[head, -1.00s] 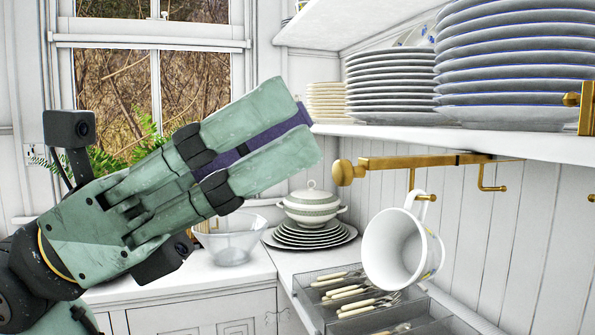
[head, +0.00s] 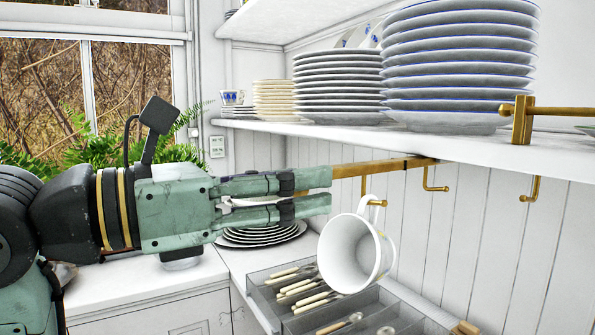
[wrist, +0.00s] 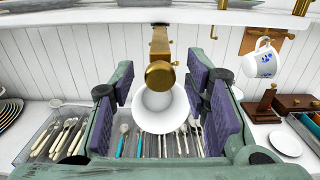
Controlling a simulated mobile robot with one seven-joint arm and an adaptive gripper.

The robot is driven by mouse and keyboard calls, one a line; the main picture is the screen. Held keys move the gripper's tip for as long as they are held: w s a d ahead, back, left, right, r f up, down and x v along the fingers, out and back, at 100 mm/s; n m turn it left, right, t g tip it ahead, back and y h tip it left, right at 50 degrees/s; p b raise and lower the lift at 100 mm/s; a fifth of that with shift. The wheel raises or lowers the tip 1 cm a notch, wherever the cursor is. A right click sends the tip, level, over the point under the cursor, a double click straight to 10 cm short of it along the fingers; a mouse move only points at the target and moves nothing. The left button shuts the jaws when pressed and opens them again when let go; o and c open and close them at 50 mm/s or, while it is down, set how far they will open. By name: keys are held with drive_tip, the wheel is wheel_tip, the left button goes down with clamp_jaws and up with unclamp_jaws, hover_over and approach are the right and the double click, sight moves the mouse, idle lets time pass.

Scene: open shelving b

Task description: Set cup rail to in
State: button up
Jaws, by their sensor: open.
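The cup rail (head: 385,166) is a brass bar under the lower shelf, sticking out toward the left with hooks below it. In the wrist view its round end knob (wrist: 160,75) shows between my finger pads, with a gap on both sides. My gripper (head: 328,191) is open and level, its fingers around the rail's outer end. The fingers hide the knob in the head view. A white cup (head: 345,258) hangs tilted from a hook on the rail, just beyond the fingertips. It also shows below the knob in the wrist view (wrist: 150,121).
The shelf (head: 440,143) above carries stacks of plates (head: 460,70). A cutlery tray (head: 280,303) lies on the counter below the cup. Dark-rimmed plates (head: 262,238) sit behind my gripper. Another cup (wrist: 263,62) hangs at the right in the wrist view.

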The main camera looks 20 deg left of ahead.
drive_tip(key=shift+w+d, duration=0.35)
drive_tip(key=shift+w, duration=0.05)
clamp_jaws()
idle(0.4)
